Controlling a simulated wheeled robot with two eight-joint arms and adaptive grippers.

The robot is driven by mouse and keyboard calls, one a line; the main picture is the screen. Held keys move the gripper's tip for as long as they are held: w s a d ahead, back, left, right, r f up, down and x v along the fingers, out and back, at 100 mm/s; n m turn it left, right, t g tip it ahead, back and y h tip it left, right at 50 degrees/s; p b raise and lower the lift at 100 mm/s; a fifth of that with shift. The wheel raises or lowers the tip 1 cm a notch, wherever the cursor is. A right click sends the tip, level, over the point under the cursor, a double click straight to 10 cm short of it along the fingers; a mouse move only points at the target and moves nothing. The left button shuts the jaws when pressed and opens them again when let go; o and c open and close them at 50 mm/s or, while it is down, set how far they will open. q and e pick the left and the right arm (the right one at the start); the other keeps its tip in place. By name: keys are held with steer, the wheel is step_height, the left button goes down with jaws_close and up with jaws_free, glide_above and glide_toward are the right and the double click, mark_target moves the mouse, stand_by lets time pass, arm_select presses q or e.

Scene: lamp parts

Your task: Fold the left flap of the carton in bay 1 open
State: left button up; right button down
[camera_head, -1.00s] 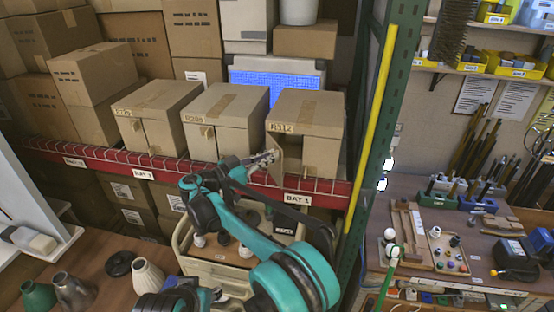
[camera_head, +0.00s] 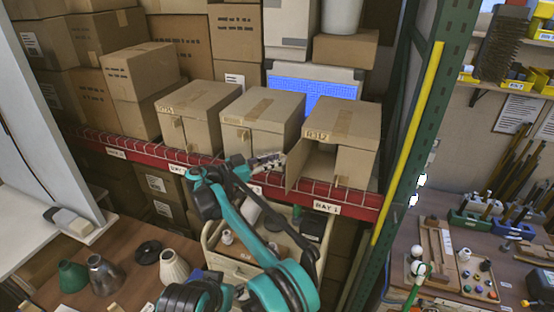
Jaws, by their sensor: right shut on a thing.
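The bay 1 carton (camera_head: 355,125) is a brown taped box labelled R312 on the shelf above the BAY 1 sign (camera_head: 341,209). Its left flap (camera_head: 298,166) stands out from the front, angled towards the left, and a dark gap shows behind it. The right front flap (camera_head: 354,166) still covers the right side of the front. My right gripper (camera_head: 277,160) is at the outer edge of the left flap, shut on it; the exact contact is small and hard to see. My left gripper is not in view.
Two more cartons (camera_head: 262,112) (camera_head: 195,105) stand left of it on the red-edged shelf. A green rack post (camera_head: 412,130) with a yellow strip rises close on the right.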

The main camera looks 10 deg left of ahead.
steer(key=shift+w+r+m+g+h+p, duration=0.4)
steer(key=shift+w+g, duration=0.1)
steer(key=shift+w, duration=0.1)
steer(key=c, duration=1.8)
jaws_free()
steer(key=shift+c, duration=0.2)
steer(key=shift+o, duration=0.5)
steer(key=shift+w+d, duration=0.2)
steer(key=shift+d, duration=0.3)
steer(key=shift+s+a, duration=0.1)
steer(key=shift+a, duration=0.05)
steer(key=shift+a+f, duration=0.1)
steer(key=shift+s+f, duration=0.1)
